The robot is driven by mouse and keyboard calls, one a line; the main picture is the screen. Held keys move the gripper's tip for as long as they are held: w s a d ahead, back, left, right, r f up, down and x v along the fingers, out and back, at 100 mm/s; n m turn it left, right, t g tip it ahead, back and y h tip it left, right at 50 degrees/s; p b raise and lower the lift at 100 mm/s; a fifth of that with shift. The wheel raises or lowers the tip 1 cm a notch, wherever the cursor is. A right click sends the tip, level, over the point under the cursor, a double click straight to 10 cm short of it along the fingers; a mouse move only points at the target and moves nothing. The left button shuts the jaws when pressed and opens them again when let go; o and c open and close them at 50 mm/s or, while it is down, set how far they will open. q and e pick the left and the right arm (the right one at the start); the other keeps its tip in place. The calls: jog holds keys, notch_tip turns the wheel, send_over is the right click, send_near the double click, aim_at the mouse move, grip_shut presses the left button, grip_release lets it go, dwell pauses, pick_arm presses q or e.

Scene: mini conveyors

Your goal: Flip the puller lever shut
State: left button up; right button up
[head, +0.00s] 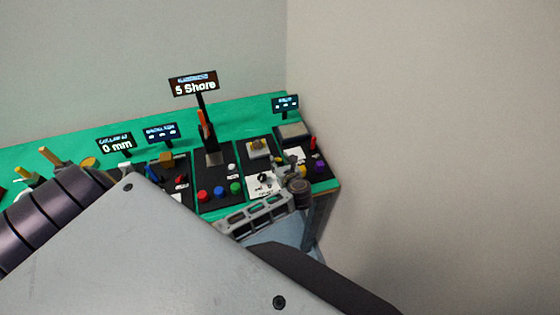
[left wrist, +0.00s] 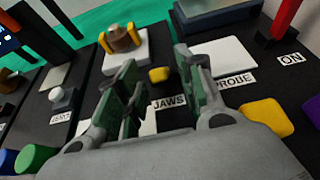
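No lever carries a readable puller label. An upright red lever (head: 313,143) stands at the right end of the bench; it is at the top right of the left wrist view (left wrist: 285,18), near an ON label. My left gripper (head: 280,173) is low over the bench's right part. In the left wrist view its two fingers (left wrist: 158,66) are apart with nothing between them. They are above the panel labelled JAWS and PROBE, left of the red lever and not touching it. A small yellow block (left wrist: 160,74) shows beyond the gap. My right gripper is not in view.
A clamp-like yellow and brown piece (left wrist: 123,40) sits on a white base beyond the left finger. A yellow button (left wrist: 265,116) is close right of the gripper. A green button (left wrist: 36,158) is at left. A sign reading 5 Share (head: 194,84) rises behind. My arm hides the bench's front left.

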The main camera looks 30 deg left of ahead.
pick_arm(q)
jog(key=shift+w+a+f, duration=0.1)
jog(key=shift+w+a, duration=0.05)
jog(key=shift+a, duration=0.05)
grip_shut()
jog(key=shift+w+d+f+b, duration=0.1)
jog(key=shift+d+b, duration=0.25)
jog(key=shift+b, duration=0.45)
jog(key=shift+d+t+b, duration=0.15)
jog(key=shift+t+b, duration=0.25)
jog(key=shift+b, duration=1.05)
jog(key=shift+y+b, duration=0.5)
jog(key=shift+b, duration=0.05)
